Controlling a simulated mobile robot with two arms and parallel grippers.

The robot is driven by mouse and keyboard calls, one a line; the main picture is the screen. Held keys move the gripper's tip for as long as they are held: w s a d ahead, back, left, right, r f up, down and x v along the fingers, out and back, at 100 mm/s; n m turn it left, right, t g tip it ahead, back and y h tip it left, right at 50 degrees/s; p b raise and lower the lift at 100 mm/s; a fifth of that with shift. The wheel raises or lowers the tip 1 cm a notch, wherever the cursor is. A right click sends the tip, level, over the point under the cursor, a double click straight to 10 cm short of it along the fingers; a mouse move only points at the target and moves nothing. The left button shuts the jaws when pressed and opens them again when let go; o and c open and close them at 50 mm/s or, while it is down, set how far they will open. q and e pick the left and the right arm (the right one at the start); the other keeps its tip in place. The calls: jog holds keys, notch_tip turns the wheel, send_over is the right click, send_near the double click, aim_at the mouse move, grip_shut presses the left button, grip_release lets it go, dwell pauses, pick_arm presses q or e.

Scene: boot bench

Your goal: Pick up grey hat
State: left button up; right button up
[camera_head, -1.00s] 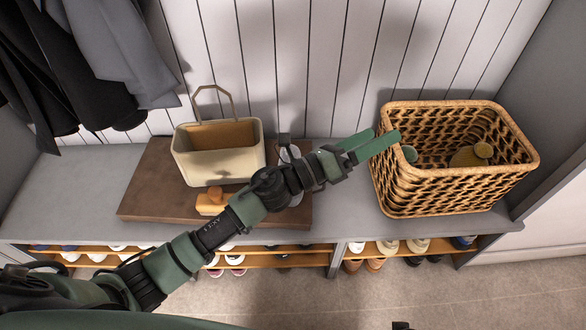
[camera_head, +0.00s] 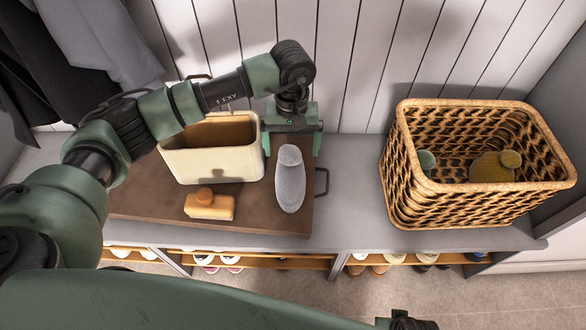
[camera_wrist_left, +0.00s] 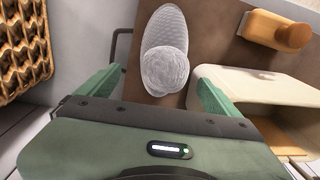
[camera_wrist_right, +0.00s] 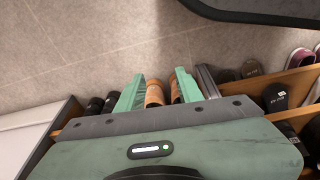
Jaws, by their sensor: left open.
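The grey hat (camera_head: 290,180) lies on a brown board on the bench, its long oval shape pointing toward the front. In the left wrist view the hat (camera_wrist_left: 165,45) shows an oval brim and a rounded crown. My left gripper (camera_head: 292,142) points down over the hat's back end, with its fingers apart on either side. In the left wrist view the left gripper (camera_wrist_left: 160,92) is open, with the crown between its fingers and no clear contact. My right gripper (camera_wrist_right: 158,92) is open and empty, low in front of the shoe shelf.
A cream bin (camera_head: 212,165) stands left of the hat, close to my left gripper. A wooden brush-like block (camera_head: 210,205) lies on the brown board (camera_head: 262,218). A wicker basket (camera_head: 405,195) at right holds a yellow hat (camera_head: 490,168) and a green item (camera_head: 427,162). Bench between is clear.

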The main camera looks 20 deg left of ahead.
aim_at(290, 166)
pick_arm(q)
jog(key=shift+s+f, duration=0.3)
jog(key=shift+f, duration=0.2)
jog(key=f, duration=0.2)
jog(key=s+f, duration=0.1)
jog(key=f, duration=0.2)
jog(key=shift+f, duration=0.1)
jog(key=c, duration=1.5)
